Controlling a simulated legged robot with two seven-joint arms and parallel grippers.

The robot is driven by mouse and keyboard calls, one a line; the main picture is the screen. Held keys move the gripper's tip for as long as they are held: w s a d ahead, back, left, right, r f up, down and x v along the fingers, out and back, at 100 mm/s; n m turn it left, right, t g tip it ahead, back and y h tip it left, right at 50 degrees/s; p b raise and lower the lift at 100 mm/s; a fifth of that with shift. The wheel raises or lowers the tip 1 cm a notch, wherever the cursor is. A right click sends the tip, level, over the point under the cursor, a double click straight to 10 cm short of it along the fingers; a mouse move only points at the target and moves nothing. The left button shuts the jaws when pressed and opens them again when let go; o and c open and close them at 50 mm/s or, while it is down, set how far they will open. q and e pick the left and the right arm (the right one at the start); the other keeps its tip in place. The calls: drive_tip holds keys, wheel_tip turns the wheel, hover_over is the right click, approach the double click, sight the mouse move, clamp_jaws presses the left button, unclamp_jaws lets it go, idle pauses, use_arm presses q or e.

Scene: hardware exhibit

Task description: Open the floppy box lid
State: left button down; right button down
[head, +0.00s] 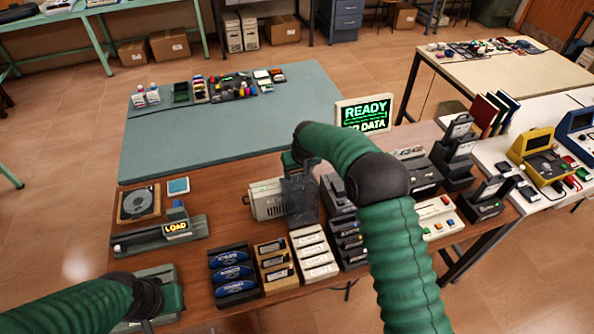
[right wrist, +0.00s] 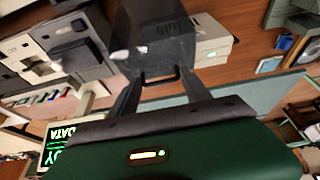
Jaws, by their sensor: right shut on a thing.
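The floppy box's smoky, see-through lid (head: 300,203) is near the middle of the wooden table in the head view. It also shows at the top of the right wrist view (right wrist: 150,35), with a dark handle (right wrist: 160,76) on its edge. My right gripper (right wrist: 158,84) is shut on this handle, one finger on each side. In the head view the right gripper (head: 298,168) is at the lid's far top edge, its fingertips mostly hidden. The lid's exact tilt is unclear. My left gripper (head: 147,297) is at lower left, away from the box; its jaws are unclear.
A beige vented unit (head: 265,200) stands close left of the lid. Racks of disks (head: 313,252) stand in front, and dark drives (head: 345,230) to the right. A lit sign (head: 364,114) stands behind. The teal mat (head: 220,130) has free room.

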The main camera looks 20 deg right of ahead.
drive_tip(key=shift+w+d+r, duration=0.15)
drive_tip(key=shift+w+r, duration=0.25)
drive_tip(key=shift+r, duration=0.05)
drive_tip(key=c, duration=0.9)
unclamp_jaws()
drive_tip(key=shift+o, duration=0.9)
drive_tip(key=shift+f, duration=0.3)
drive_tip(key=b+v, duration=0.3)
drive_tip(key=v, duration=1.3)
drive_tip(key=shift+r, duration=0.3)
drive_tip(key=shift+s, duration=0.15)
